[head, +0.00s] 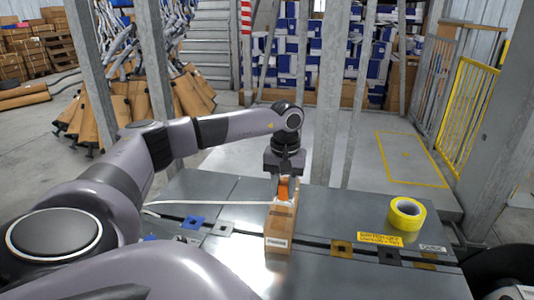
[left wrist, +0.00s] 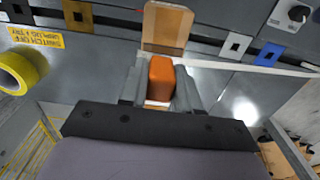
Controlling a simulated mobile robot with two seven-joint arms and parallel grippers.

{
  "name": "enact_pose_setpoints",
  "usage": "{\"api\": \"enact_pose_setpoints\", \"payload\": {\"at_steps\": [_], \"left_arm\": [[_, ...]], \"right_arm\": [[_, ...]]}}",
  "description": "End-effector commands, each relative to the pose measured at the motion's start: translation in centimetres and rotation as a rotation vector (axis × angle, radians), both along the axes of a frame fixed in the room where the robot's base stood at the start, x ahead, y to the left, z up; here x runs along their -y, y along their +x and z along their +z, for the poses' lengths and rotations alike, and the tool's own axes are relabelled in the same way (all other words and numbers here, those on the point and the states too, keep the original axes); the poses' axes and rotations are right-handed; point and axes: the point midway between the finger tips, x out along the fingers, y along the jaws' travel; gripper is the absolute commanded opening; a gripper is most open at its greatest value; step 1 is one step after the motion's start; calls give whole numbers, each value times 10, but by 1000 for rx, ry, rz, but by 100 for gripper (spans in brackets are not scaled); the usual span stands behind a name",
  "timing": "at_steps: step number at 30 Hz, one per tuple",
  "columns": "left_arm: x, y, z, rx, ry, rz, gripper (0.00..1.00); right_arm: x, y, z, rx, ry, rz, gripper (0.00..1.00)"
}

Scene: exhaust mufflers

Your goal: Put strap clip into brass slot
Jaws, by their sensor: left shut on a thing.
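My left gripper (head: 283,188) is shut on the orange strap clip (head: 283,193), just above a brown block (head: 279,226) on the grey table. In the left wrist view the orange clip (left wrist: 161,80) sits between the two grey fingers (left wrist: 160,98). A white strap (head: 205,203) runs leftward from near the clip; it also shows in the left wrist view (left wrist: 250,67). A brass slot plate (head: 341,248) lies right of the block, and another brass plate (head: 425,264) lies farther right. The right gripper is not in view.
Another dark plate (head: 388,256) lies between the brass ones. A yellow tape roll (head: 406,214) and yellow label (head: 380,239) are at the right. Metal posts (head: 330,100) stand behind the table.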

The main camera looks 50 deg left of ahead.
Motion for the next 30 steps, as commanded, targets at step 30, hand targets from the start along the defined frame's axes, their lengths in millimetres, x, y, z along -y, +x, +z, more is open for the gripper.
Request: {"api": "enact_pose_setpoints", "payload": {"at_steps": [30], "left_arm": [[104,87,-69,-1,-1,-1,5]], "right_arm": [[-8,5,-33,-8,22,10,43]]}}
